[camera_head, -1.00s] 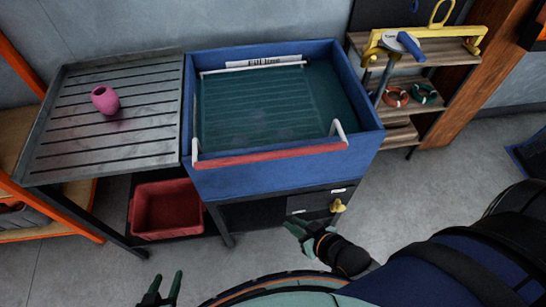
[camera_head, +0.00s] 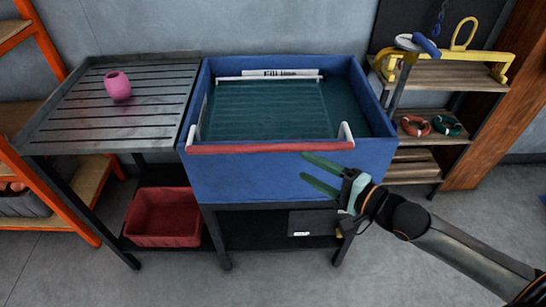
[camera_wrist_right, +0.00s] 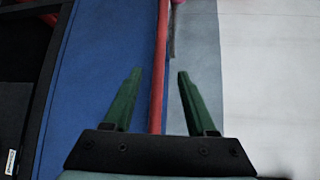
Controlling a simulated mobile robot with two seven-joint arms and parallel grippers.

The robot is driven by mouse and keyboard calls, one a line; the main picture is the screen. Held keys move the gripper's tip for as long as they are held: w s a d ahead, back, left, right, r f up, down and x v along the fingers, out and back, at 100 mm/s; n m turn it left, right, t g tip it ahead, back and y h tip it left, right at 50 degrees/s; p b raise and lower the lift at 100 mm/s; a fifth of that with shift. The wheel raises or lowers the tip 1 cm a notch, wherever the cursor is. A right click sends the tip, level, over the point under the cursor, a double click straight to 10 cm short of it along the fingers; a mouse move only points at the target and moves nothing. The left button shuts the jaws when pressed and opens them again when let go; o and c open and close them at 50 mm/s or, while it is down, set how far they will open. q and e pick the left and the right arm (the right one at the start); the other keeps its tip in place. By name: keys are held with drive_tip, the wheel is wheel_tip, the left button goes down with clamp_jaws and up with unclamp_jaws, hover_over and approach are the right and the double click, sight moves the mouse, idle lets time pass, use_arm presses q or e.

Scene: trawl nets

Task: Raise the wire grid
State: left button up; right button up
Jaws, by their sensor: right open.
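The wire grid (camera_head: 265,112) lies low inside the blue tub (camera_head: 250,180), its fine lines showing through dark green contents. A red bar (camera_head: 265,148) with white upright ends runs along the tub's front rim and seems to be the grid's handle. My right gripper (camera_head: 306,167) is open and empty in front of the tub's front wall, near the right part of the bar. In the right wrist view the red bar (camera_wrist_right: 160,50) runs between the open fingers (camera_wrist_right: 159,73); I cannot tell whether they touch it. My left gripper is out of view.
A slatted metal draining table (camera_head: 110,125) with a pink rounded object (camera_head: 118,86) adjoins the tub on the left. A red bin (camera_head: 163,217) sits below. At right, shelves (camera_head: 450,75) hold a yellow-framed tool (camera_head: 470,56) and coloured rings (camera_head: 415,126).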

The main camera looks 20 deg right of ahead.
sight(275, 151)
drive_tip(key=shift+b+x, duration=0.65)
drive_tip(key=shift+x, duration=5.6)
drive_tip(key=shift+c, duration=0.3)
clamp_jaws()
